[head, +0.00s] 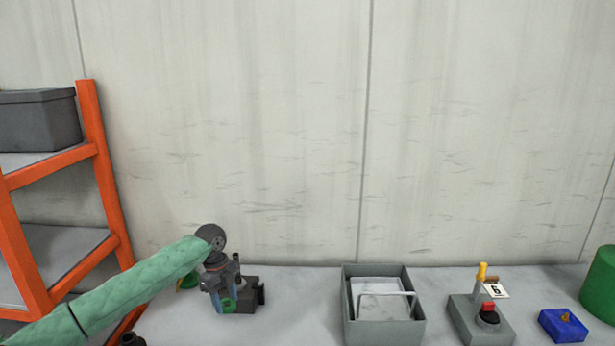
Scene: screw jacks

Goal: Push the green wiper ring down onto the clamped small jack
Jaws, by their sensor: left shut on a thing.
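My left gripper (226,297) comes in from the left on a green-sleeved arm and points down at the bench. It is shut on a small green thing (229,304), which looks like the green wiper ring and shows only in part between the fingers. A dark clamp-like block (254,290) stands right beside and behind the fingers. The small jack is not clearly visible; the gripper covers that spot. I cannot tell whether the ring touches a jack. My right gripper is not in view.
A grey open box (346,312) stands mid-bench. Further right are a grey block (466,318) with a red knob, a yellow-topped post and a tag "6", a blue block (562,326), and a green drum (601,284). An orange shelf rack (98,165) stands at left.

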